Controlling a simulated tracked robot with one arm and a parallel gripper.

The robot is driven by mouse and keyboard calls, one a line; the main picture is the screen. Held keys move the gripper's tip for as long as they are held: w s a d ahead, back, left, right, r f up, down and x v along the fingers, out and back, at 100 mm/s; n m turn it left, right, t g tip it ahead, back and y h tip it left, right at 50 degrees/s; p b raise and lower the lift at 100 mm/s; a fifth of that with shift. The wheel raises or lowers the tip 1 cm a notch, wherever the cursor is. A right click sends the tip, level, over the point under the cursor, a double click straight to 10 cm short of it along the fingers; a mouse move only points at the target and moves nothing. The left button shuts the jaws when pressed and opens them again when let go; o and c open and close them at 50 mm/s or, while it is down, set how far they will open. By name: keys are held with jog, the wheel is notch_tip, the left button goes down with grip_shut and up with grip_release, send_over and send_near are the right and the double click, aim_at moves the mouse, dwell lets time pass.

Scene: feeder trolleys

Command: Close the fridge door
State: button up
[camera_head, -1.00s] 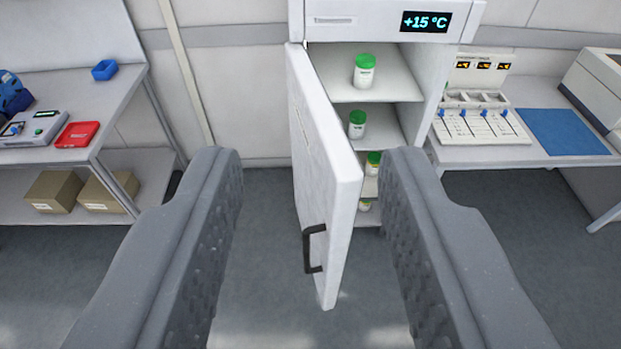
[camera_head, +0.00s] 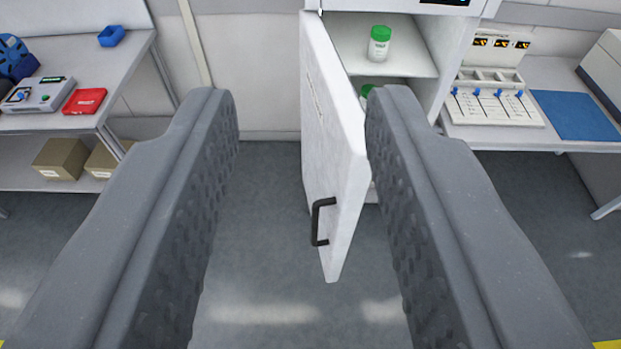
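The white fridge (camera_head: 462,50) stands at the back, right of centre, with shelves inside. Its door (camera_head: 335,140) is hinged on the left and stands wide open towards me. A black handle (camera_head: 317,222) is on the door's outer face, low near its free edge. My gripper (camera_head: 302,110) is open and empty, its two grey fingers spread wide. The door shows between the fingers, close to the right finger in the picture; I cannot tell whether they touch. The right finger hides the lower part of the fridge opening.
Green-capped white jars (camera_head: 379,44) stand on the fridge shelves. A left table (camera_head: 100,85) carries a red tray (camera_head: 85,101) and a blue bin (camera_head: 111,36), with cardboard boxes below. A right table (camera_head: 510,139) holds a device (camera_head: 497,100) and a blue mat (camera_head: 575,115). The floor before the door is clear.

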jog(key=shift+n+y, duration=0.6)
jog(key=shift+n, duration=0.1)
jog(key=w+a+f, duration=0.1)
jog(key=w, duration=0.1)
jog(key=w+f, duration=0.1)
jog(key=f, duration=0.1)
jog(key=w+a+f+b, duration=0.1)
jog(key=w, duration=0.1)
jog(key=shift+w+a+f, duration=0.3)
grip_shut()
jog(key=w+a+f+n+t+b, duration=0.1)
jog(key=w+a+f+b, duration=0.15)
jog(key=w+f, duration=0.6)
jog(key=w+a+f+n+b, duration=0.2)
jog(key=w+a+f, duration=0.1)
jog(key=w+f, duration=0.5)
jog(key=n+g+h+b, duration=0.1)
jog(key=n+h+b, duration=0.6)
jog(key=h, duration=0.4)
send_near(330, 228)
jog(key=b+x, duration=0.2)
jog(key=x, duration=0.2)
jog(key=shift+w+d, duration=0.2)
jog(key=shift+w, duration=0.1)
jog(key=shift+w+d+r+b, duration=0.1)
jog(key=shift+w+d+b, duration=0.2)
jog(key=shift+w, duration=0.15)
